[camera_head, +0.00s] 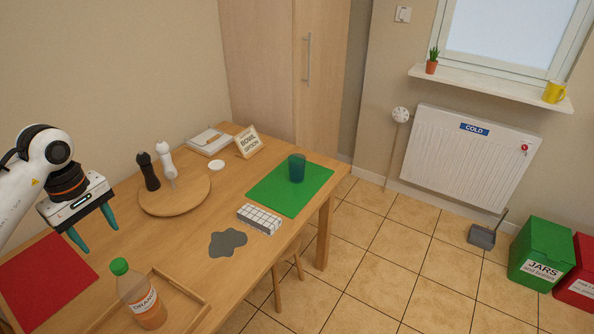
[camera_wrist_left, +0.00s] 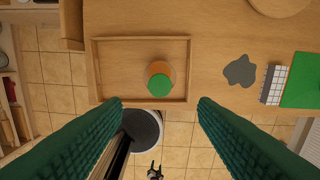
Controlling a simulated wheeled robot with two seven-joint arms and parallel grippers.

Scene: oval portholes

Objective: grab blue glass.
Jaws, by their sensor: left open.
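The blue glass (camera_head: 297,168) stands upright on a green mat (camera_head: 276,203) near the far right corner of the wooden table. My left gripper (camera_head: 94,229) is open and empty, above the left part of the table, well away from the glass. In the left wrist view its two green fingers (camera_wrist_left: 160,112) are spread wide. The glass does not show there; only part of the green mat (camera_wrist_left: 302,82) does, at the right edge. My right gripper is not in view.
A bottle with a green cap (camera_head: 140,296) stands in a wooden tray (camera_head: 193,309). A round board (camera_head: 185,203) holds a dark and a white mill. A checkered box (camera_head: 259,219) and a grey patch (camera_head: 227,242) lie nearer than the mat. A sign (camera_head: 247,142) stands behind.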

